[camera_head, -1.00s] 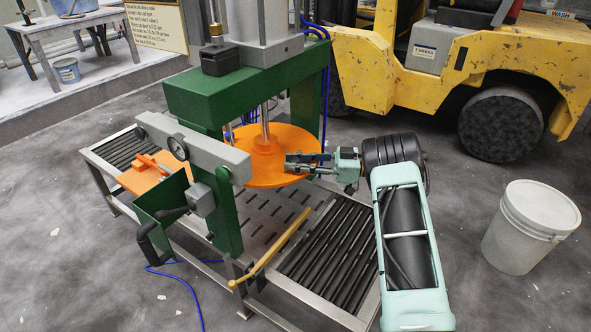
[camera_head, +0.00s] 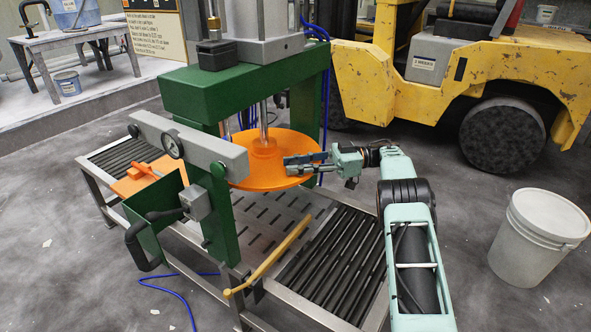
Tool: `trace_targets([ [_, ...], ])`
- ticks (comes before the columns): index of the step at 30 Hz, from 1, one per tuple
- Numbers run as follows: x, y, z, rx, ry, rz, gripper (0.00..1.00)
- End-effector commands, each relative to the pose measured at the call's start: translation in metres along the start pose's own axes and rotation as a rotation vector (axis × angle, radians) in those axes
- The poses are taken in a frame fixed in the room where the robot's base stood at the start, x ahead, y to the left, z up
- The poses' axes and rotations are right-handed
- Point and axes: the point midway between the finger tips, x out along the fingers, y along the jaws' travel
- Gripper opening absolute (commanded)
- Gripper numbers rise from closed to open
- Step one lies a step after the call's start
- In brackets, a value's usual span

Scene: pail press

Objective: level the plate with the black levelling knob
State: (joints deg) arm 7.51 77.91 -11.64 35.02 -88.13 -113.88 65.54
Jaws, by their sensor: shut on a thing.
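The orange round plate (camera_head: 245,178) hangs under the green press frame, below a steel rod. I cannot tell its exact tilt. My gripper (camera_head: 292,165) comes in from the right and lies at the plate's right rim. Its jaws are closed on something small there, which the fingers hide. I cannot make out a black levelling knob between them.
The green press frame (camera_head: 245,85) and grey gauge beam (camera_head: 205,145) stand left of my arm. A yellow lever (camera_head: 268,258) crosses the roller conveyor (camera_head: 325,255). A white pail (camera_head: 540,235) stands on the floor at right, a yellow forklift (camera_head: 400,85) behind.

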Motion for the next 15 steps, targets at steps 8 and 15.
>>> trace_targets([
  [8,0.0015,0.0001,0.0015,-0.001,0.001,-0.034,0.0],
  [15,0.0018,-0.0002,0.0006,0.0,0.001,-0.045,0.0],
])
